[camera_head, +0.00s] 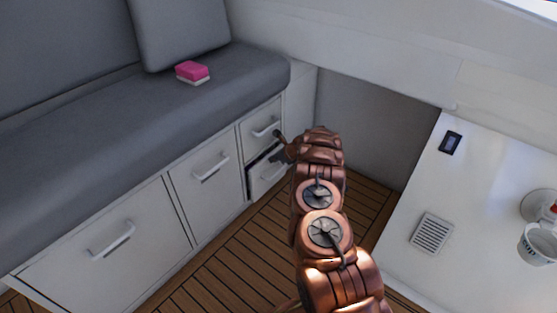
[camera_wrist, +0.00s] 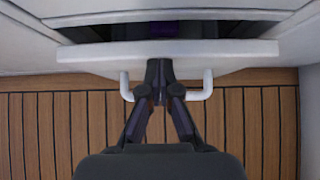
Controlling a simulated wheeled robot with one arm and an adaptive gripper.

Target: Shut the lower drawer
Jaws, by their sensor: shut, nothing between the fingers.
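The lower drawer (camera_head: 268,178) is in the bench's right end, below the upper drawer (camera_head: 262,131). It stands partly open, with a dark gap above its front. In the wrist view its white front (camera_wrist: 230,52) crosses the picture, with the dark inside behind it and a small purple thing (camera_wrist: 163,30) there. My gripper (camera_wrist: 160,68) is shut and empty. Its fingertips are at the drawer front, between the two ends of the white handle (camera_wrist: 207,85); I cannot tell whether they touch. In the head view my gripper (camera_head: 277,158) partly hides the drawer.
Two larger closed fronts with handles, a middle one (camera_head: 206,172) and a left one (camera_head: 105,246), line the bench. A pink and white sponge (camera_head: 193,72) lies on the grey cushion. A white counter (camera_head: 480,190) stands at right. The wooden floor (camera_head: 220,262) is clear.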

